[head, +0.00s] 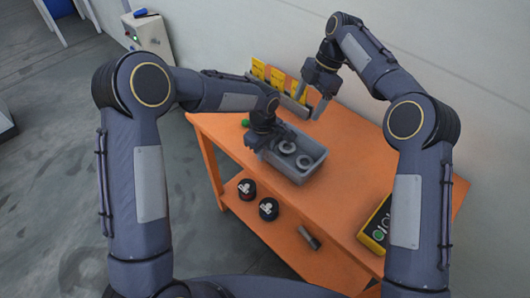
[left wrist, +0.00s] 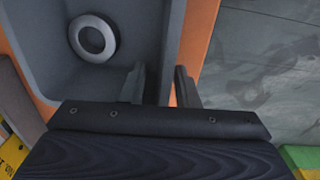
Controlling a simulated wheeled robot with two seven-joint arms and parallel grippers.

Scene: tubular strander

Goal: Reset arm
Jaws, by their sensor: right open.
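A grey bin (head: 302,168) holding a few light grey rings (head: 286,147) stands on the orange table. My left gripper (head: 261,140) is at the bin's left end. In the left wrist view, its two fingers (left wrist: 160,84) are apart, one on each side of the bin wall (left wrist: 173,45); I cannot tell whether they press on it. One ring (left wrist: 92,38) lies inside the bin there. My right gripper (head: 310,102) is open and empty, raised behind the bin, fingers pointing down.
Yellow cards in a rack (head: 270,76) stand at the table's back by the wall. A yellow-black device (head: 377,226) lies at the table's right. The lower shelf holds two black-and-red round items (head: 268,209) and a metal cylinder (head: 308,237). Open floor lies left.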

